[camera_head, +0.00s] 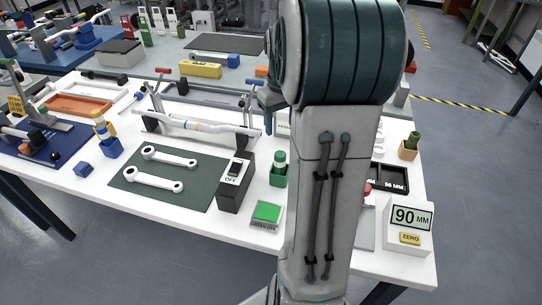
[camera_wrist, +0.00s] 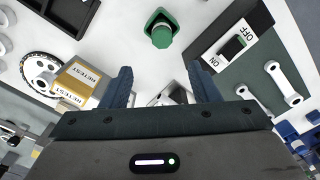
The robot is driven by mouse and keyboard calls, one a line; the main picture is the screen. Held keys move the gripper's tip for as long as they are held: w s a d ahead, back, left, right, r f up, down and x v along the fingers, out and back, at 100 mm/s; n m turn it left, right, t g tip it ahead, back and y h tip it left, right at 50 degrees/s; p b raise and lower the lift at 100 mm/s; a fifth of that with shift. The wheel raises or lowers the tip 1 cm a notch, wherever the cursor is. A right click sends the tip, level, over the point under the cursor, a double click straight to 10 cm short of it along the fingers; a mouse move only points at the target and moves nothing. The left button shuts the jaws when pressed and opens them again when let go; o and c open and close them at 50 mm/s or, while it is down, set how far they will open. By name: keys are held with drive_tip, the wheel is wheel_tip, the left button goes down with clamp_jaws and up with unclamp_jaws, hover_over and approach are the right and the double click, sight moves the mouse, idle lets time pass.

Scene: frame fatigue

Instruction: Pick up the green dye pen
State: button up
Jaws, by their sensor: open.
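The green dye pen (camera_head: 280,158) stands upright in a small green holder (camera_head: 278,178) on the white table, just right of the black switch box. In the wrist view the pen shows from above as a green cap (camera_wrist: 162,36), with the holder (camera_wrist: 158,16) around it. My gripper (camera_wrist: 162,82) is open, with its two dark fingers apart and nothing held between them. The pen cap lies beyond the fingertips, roughly centred between them and apart from them. In the head view my arm hides the gripper.
The switch box (camera_head: 235,182) stands close beside the pen; it also shows in the wrist view (camera_wrist: 232,42). A green button box (camera_head: 267,213) lies in front. A retest box (camera_wrist: 82,82) is near the left finger.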

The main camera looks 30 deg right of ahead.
drive_tip(key=f, duration=0.7)
drive_tip(key=shift+s+d+f, duration=0.2)
drive_tip(key=shift+s+a+f, duration=0.1)
drive_tip(key=shift+a+f, duration=0.1)
drive_tip(key=shift+f, duration=1.3)
drive_tip(key=shift+a+f, duration=0.2)
drive_tip(key=shift+f, duration=1.3)
drive_tip(key=c, duration=1)
